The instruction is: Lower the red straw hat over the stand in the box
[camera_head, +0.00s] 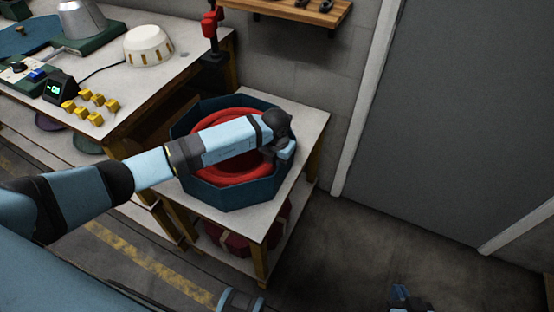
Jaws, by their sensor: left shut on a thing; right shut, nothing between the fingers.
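The red straw hat (206,180) is inside the blue octagonal box (230,196) on the small side table. Its red brim shows as a ring around the inside of the box, and my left arm crosses over the middle of it. My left gripper (284,158) is at the right side of the box and is shut on the hat; the fingertips are partly hidden. The stand is hidden from view. My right gripper (405,299) is shut and empty at the bottom edge, far from the box and partly cut off.
The workbench (150,88) at upper left holds a metal cone (82,18), a white dome (148,45), several yellow blocks (97,98) and a small display (60,88). A grey door (460,110) is at right. The floor in front of it is clear.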

